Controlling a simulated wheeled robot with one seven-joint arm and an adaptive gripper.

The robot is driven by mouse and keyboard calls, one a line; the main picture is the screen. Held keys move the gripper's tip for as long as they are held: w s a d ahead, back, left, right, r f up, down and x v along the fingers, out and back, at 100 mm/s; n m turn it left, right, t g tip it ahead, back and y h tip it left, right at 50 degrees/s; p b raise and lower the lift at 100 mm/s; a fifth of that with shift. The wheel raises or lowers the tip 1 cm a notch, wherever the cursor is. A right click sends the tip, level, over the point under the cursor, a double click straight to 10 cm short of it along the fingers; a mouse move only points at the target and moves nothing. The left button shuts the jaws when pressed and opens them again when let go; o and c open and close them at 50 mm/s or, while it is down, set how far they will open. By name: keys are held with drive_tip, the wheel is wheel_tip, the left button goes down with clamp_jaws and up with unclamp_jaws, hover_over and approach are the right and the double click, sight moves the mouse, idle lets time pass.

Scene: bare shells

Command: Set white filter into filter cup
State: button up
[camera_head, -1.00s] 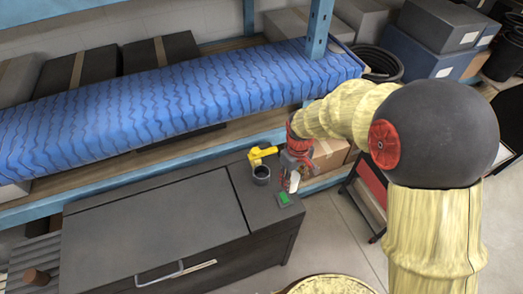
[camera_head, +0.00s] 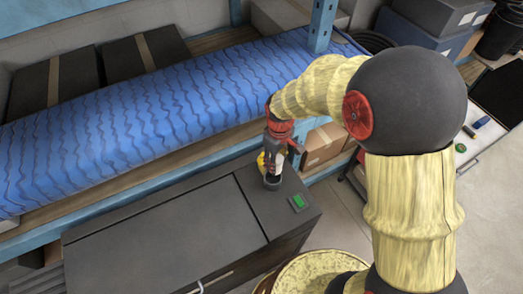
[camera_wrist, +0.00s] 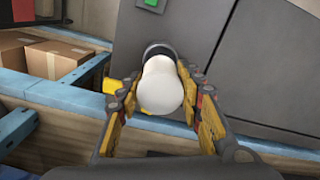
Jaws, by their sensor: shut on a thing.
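The white filter (camera_wrist: 160,88) is a smooth, rounded white piece between the fingers of my gripper in the wrist view. My gripper (camera_head: 273,168) is shut on it, one yellow-padded finger on each side. The filter cup (camera_head: 272,183) is a small dark round cup on the grey cabinet top, right below my gripper in the head view. Its dark rim (camera_wrist: 157,49) shows just beyond the filter in the wrist view. The filter hides most of the cup's mouth, so I cannot tell whether they touch.
A yellow part (camera_head: 261,160) stands right beside the cup, partly behind my gripper. A small device with a green face (camera_head: 298,201) lies to the right on the cabinet top (camera_head: 160,235). A shelf with a blue patterned roll (camera_head: 150,110) runs behind. The cabinet top's left is clear.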

drive_tip(key=shift+w+a, duration=0.4)
drive_tip(key=shift+s+d+f+b, duration=0.15)
drive_tip(key=shift+s+f+b, duration=0.05)
drive_tip(key=shift+f+b, duration=0.15)
drive_tip(key=shift+w+f+b, duration=0.1)
drive_tip(key=shift+f+b, duration=0.3)
drive_tip(key=shift+f, duration=0.3)
drive_tip(key=shift+f+b, duration=1.1)
drive_tip(key=shift+f, duration=0.7)
drive_tip(key=shift+f+b, duration=0.8)
drive_tip(key=shift+f, duration=0.5)
drive_tip(key=o, duration=1.2)
drive_tip(key=shift+c, duration=0.2)
drive_tip(key=o, duration=0.4)
drive_tip(key=o, duration=0.3)
